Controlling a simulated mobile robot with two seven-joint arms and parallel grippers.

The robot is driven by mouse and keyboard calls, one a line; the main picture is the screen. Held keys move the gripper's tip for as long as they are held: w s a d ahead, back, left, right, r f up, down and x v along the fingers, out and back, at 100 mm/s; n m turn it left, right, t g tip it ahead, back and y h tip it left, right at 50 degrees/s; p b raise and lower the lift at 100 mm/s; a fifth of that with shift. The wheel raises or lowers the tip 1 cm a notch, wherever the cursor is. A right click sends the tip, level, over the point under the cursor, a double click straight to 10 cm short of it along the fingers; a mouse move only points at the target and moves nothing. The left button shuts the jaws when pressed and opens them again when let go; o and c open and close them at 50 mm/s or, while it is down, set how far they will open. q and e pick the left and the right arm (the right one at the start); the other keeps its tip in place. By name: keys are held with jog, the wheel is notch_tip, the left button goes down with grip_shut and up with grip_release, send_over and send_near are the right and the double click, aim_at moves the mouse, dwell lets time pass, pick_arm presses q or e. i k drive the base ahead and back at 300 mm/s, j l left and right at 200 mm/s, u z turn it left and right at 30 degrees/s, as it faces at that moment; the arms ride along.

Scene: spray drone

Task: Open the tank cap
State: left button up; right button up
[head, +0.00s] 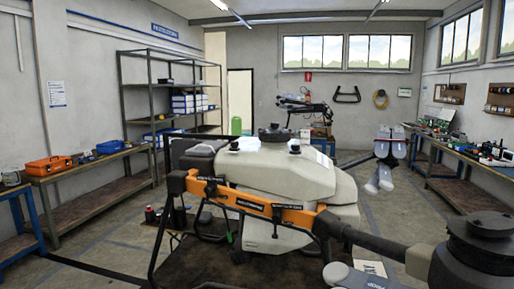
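A large spray drone with a pale grey body and tank (290,172) fills the middle of the head view. A round black tank cap (273,132) sits on top of it and looks seated on the tank. A smaller black fitting (234,145) is to its left. Neither of my grippers can be made out in this view, and nothing is seen touching the cap.
An orange drone arm (260,206) crosses the front, and a black rotor motor (482,245) fills the lower right. Pale grey rounded parts (380,165) stand right of the tank; I cannot tell what they are. Workbenches line both sides. Another drone (306,108) stands behind.

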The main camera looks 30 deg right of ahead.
aim_at(268, 135)
jog(key=z, duration=1.1)
jog(key=i+j, duration=0.15)
jog(key=j, duration=0.15)
jog(key=i+j, duration=0.15)
jog(key=j, duration=0.15)
jog(key=i+j, duration=0.15)
jog(key=j, duration=0.15)
